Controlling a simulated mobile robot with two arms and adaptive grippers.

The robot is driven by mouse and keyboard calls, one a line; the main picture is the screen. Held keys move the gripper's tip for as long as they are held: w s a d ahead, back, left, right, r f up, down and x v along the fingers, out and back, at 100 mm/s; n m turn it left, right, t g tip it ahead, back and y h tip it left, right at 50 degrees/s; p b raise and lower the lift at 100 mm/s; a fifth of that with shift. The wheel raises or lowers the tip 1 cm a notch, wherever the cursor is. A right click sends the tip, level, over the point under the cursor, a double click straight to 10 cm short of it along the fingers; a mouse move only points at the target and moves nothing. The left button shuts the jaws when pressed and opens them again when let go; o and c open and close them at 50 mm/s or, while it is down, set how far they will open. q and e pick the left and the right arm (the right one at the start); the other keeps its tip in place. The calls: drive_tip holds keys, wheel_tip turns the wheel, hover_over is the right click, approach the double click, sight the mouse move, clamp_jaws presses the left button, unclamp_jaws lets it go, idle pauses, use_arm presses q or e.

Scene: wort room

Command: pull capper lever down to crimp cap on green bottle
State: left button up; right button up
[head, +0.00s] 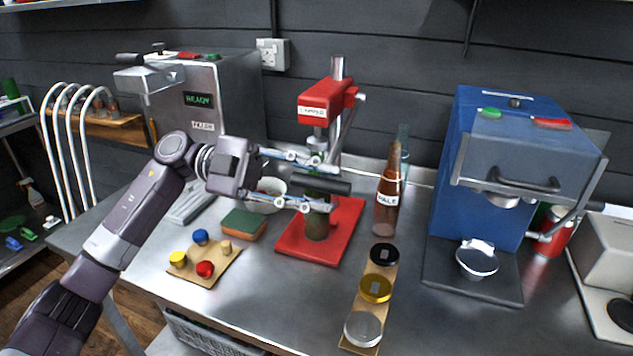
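The red capper (326,101) stands on a red base plate (345,215) at the middle of the counter. The lever's metal arm slopes down from the head's right side to a black lever grip (335,186), which lies low, in front of the bottle. My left gripper (325,184) comes in from the left, open, one finger above the grip and one below, with gaps visible. I cannot tell whether it touches the grip. My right gripper is out of view.
A brown bottle (388,200) stands right of the plate, near a strip with three lids (376,289). A board with colored caps (205,264) and a sponge (245,223) lie left. A blue machine (500,170) stands right, a steel machine (205,100) back left.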

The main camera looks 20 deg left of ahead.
use_arm(q)
drive_tip(key=shift+o, duration=0.3)
drive_tip(key=shift+w+f, duration=0.35)
drive_tip(key=shift+f, duration=0.05)
drive_tip(key=shift+a, duration=0.2)
drive_tip(key=a, duration=1.1)
drive_tip(key=shift+a+r, duration=0.3)
drive_tip(key=shift+w, duration=0.1)
